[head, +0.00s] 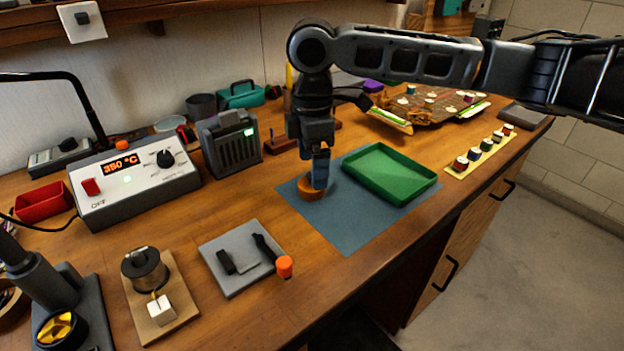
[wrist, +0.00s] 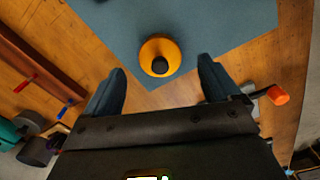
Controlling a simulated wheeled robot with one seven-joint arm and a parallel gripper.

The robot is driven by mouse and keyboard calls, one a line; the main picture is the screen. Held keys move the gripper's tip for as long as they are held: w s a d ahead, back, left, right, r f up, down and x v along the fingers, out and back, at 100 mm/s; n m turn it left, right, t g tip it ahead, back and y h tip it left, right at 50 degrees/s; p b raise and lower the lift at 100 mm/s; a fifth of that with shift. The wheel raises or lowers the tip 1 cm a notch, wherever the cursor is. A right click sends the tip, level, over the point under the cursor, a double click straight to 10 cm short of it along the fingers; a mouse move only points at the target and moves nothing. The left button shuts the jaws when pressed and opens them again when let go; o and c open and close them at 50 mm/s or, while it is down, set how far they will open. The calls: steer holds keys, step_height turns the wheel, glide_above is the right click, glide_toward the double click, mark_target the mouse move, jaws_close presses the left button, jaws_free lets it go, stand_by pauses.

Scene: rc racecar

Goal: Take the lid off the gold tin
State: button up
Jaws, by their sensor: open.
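The gold tin (head: 311,192) stands on the blue-grey mat (head: 352,225), near the mat's left edge. Its lid (wrist: 160,50) shows from above in the wrist view as an orange-gold disc with a dark knob in the middle. My gripper (head: 319,186) points down above the tin and hides part of it in the head view. In the wrist view my gripper (wrist: 162,80) is open, with one finger to each side and the tin lying just beyond the fingertips, centred between them. Nothing is between the fingers. The exact height of the fingertips over the lid is hard to tell.
A green tray (head: 389,174) lies right of the tin on the mat. A grey plate with black parts and an orange knob (head: 284,266) is at front left. A white soldering station (head: 134,182) and a dark grey box (head: 231,146) stand behind left. The mat's front is clear.

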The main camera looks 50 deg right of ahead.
steer(key=shift+f, duration=1.4)
steer(key=shift+c, duration=0.3)
steer(key=c, duration=1.1)
